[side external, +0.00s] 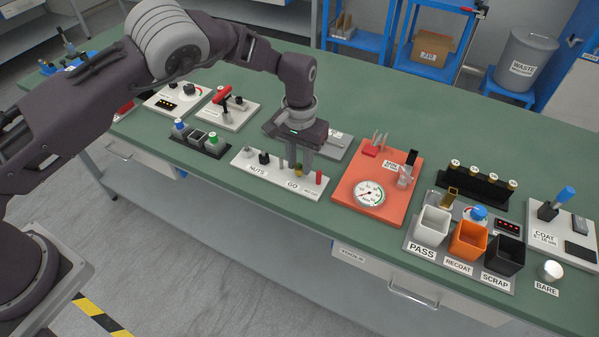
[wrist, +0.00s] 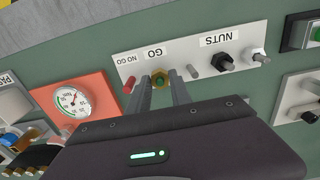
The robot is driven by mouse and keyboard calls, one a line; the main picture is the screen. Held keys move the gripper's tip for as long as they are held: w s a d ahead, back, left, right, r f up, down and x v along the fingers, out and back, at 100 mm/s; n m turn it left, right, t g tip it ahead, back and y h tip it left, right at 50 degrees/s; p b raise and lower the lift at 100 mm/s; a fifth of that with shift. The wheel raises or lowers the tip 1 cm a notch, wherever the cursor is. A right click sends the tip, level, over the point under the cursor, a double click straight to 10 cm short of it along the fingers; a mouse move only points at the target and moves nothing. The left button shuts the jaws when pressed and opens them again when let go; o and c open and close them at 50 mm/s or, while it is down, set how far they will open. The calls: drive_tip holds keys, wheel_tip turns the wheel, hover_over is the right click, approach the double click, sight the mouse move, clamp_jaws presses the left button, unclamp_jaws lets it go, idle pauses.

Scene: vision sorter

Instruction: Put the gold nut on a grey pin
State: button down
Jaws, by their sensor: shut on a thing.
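The gold nut (wrist: 160,75) is between the two fingers of my gripper (wrist: 160,84), which is shut on it. A green centre shows inside the nut, so it appears to be around the green GO pin. In the side external view the gold nut (side external: 298,170) sits low between the fingertips of my gripper (side external: 299,167), over the white board (side external: 268,183). A bare grey pin (wrist: 193,71) stands beside the nut on the NUTS side. Beyond it are a black nut (wrist: 225,62) and a silver nut (wrist: 258,56), each on a pin.
A red NO GO pin (wrist: 130,83) stands close on the other side of my gripper. An orange plate with a dial gauge (side external: 369,194) is right of the board. A rack with a green-topped part (side external: 213,140) is to its left.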

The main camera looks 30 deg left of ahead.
sight(281, 157)
drive_tip(key=shift+r, duration=0.5)
drive_tip(key=shift+r, duration=0.1)
drive_tip(key=shift+r, duration=1.1)
drive_tip(key=a+r, duration=0.5)
drive_tip(key=shift+f, duration=2.6)
drive_tip(key=shift+f, duration=1.2)
